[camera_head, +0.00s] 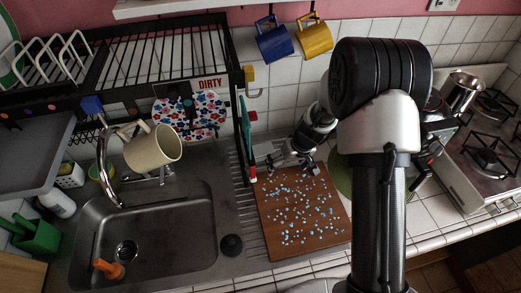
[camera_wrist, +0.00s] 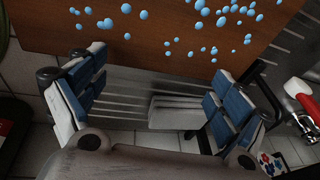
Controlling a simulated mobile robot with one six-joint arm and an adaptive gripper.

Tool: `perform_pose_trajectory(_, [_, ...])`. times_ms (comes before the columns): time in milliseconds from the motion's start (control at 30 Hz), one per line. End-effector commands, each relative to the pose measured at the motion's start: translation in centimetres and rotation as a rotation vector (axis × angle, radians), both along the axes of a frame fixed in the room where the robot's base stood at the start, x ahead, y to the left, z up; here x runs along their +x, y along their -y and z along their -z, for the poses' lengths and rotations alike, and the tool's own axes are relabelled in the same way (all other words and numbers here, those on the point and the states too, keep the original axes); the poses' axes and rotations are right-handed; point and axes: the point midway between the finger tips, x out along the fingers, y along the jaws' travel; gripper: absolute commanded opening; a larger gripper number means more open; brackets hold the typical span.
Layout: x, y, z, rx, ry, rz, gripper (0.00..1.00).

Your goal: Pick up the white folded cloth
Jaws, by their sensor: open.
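In the wrist view, a pale, flat, folded-looking piece that appears to be the white cloth (camera_wrist: 178,112) lies on the ridged metal drainer. It is between my gripper's (camera_wrist: 155,98) two blue-padded fingers, nearer the right one, and its lower edge is cut off by the gripper body. The fingers are wide apart, with visible gaps to the cloth. In the head view, my gripper (camera_head: 291,163) is low, just behind the far edge of the brown board. I cannot make out the cloth there; my gripper and arm cover that spot.
The brown board (camera_head: 302,213) with scattered blue beads lies in front of my gripper. A red-and-white handled tool (camera_wrist: 302,98) is to the right in the wrist view. The sink (camera_head: 160,235) is left, the stove (camera_head: 488,160) right. Blue and yellow mugs (camera_head: 273,42) hang above.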

Motion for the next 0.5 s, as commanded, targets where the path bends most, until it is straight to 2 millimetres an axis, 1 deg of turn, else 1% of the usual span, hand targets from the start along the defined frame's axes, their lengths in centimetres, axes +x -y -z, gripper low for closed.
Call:
perform_pose_trajectory(200, [2.9,-3.0,-0.1,0.000,0.002,-0.006,0.92])
perform_pose_trajectory(300, [3.9,-3.9,-0.1,0.000,0.002,-0.004,0.92])
perform_pose_trajectory(500, [4.8,-4.8,0.0,0.000,0.000,-0.002,0.92])
